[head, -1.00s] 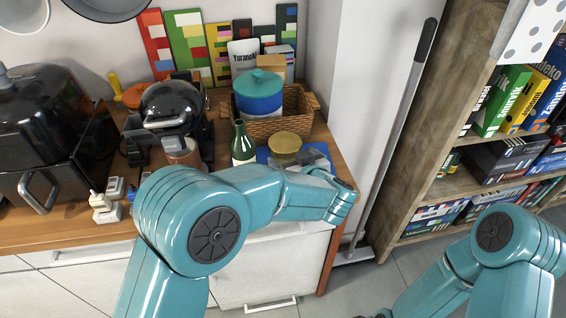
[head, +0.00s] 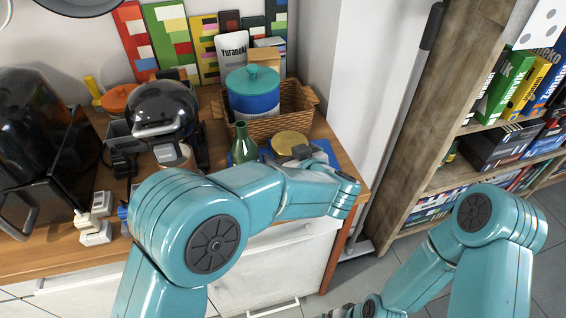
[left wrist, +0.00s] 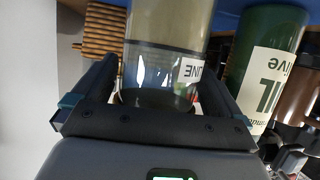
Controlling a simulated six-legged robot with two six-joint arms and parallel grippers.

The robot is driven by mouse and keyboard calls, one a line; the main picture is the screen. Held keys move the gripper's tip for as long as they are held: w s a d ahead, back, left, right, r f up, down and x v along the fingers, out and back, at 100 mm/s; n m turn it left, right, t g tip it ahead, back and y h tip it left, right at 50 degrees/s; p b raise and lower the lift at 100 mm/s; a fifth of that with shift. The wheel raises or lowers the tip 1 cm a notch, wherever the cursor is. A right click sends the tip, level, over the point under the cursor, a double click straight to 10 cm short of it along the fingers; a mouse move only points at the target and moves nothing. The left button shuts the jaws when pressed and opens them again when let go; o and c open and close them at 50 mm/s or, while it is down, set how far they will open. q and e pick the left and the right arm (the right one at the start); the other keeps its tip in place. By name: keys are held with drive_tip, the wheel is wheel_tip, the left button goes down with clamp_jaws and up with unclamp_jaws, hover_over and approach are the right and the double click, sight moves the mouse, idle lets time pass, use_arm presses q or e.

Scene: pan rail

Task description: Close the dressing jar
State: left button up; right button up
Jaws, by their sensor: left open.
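A glass jar with a yellowish round top (head: 291,143) stands near the front right of the counter, beside a green bottle (head: 243,143). I take it for the dressing jar; I cannot tell whether its top is a lid. My left gripper (head: 301,153) is at the jar's right side, mostly hidden by my arm. In the left wrist view the clear jar (left wrist: 165,65), with a partly visible label, stands between the spread fingers of the gripper (left wrist: 155,85). The fingers look apart from it. My right gripper (head: 342,311) is at the bottom edge, largely cut off.
A wicker basket (head: 296,112) holding a blue and teal pot (head: 253,92) is behind the jar. Free floor (head: 400,262) lies right of the counter, before a wooden shelf (head: 420,135).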

use_arm(q)
drive_tip(key=shift+w+a+f, duration=0.1)
drive_tip(key=shift+w+f, duration=0.05)
drive_tip(key=shift+w, duration=0.1)
drive_tip(key=shift+s+d, duration=0.2)
drive_tip(key=shift+w, duration=0.1)
drive_tip(key=c, duration=1.3)
drive_tip(key=shift+c, duration=0.2)
use_arm(e)
drive_tip(key=shift+w+a+f, duration=0.1)
drive_tip(key=shift+w, duration=0.15)
use_arm(q)
drive_tip(key=shift+r, duration=0.25)
drive_tip(key=shift+a+r, duration=0.1)
drive_tip(key=shift+r, duration=0.1)
wheel_tip(320, 180, up, 19)
drive_tip(key=p, duration=0.2)
drive_tip(key=shift+r+p, duration=0.2)
drive_tip(key=shift+p, duration=0.1)
use_arm(e)
wheel_tip(320, 180, up, 3)
drive_tip(key=shift+f, duration=0.2)
